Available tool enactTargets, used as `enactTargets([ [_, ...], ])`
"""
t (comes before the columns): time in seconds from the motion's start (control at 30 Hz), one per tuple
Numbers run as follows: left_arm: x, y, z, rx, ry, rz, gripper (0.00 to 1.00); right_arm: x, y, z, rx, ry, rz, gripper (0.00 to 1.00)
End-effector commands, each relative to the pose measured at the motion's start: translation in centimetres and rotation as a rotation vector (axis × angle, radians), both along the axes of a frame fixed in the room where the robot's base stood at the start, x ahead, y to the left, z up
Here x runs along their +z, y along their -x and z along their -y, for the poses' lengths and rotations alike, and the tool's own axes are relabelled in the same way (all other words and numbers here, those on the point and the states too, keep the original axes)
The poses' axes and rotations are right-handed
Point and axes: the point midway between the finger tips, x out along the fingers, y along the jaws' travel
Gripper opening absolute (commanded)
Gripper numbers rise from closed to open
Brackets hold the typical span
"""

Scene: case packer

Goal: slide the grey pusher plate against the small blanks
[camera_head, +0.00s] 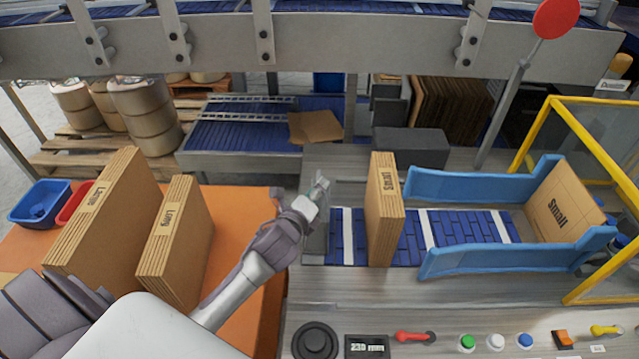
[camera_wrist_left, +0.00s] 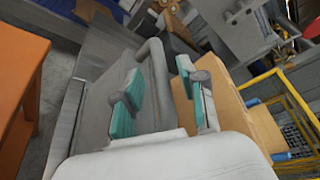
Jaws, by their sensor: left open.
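The grey pusher plate (camera_head: 316,236) stands upright at the left end of the blue belt. In the left wrist view, the plate (camera_wrist_left: 98,100) has a grey bar handle (camera_wrist_left: 157,80). The small blanks (camera_head: 384,210) stand upright as a stack on the belt, right of the plate with a gap between. My left gripper (camera_head: 319,187) is at the plate's top. The left wrist view shows the open left gripper (camera_wrist_left: 163,92) with its teal pads on either side of the handle; contact cannot be told. My right gripper is not in view.
Blue side guides (camera_head: 480,186) flank the belt, with a blank marked Small (camera_head: 565,205) at their far end. Stacks marked Large (camera_head: 105,215) and Long (camera_head: 178,240) stand on the orange table (camera_head: 240,215). A yellow-framed guard (camera_head: 535,125) is at right; buttons line the front edge.

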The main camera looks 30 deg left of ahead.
Motion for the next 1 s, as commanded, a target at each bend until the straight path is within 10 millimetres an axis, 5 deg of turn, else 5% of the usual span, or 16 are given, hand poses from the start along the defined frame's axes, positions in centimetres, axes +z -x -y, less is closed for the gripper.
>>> enactTargets([
  [0.2,-0.4,-2.2,-0.2,0.0,0.002,0.0,0.41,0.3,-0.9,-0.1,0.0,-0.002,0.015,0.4],
  [0.53,-0.6,-2.5,-0.2,-0.001,0.001,0.0,0.41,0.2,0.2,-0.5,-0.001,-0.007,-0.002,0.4],
  [0.8,-0.6,-2.4,-0.2,-0.001,0.001,0.0,0.0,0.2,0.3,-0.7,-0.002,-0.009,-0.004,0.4],
  [1.0,-0.6,-2.4,-0.2,0.0,0.001,-0.001,0.0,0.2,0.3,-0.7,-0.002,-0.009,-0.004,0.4],
])
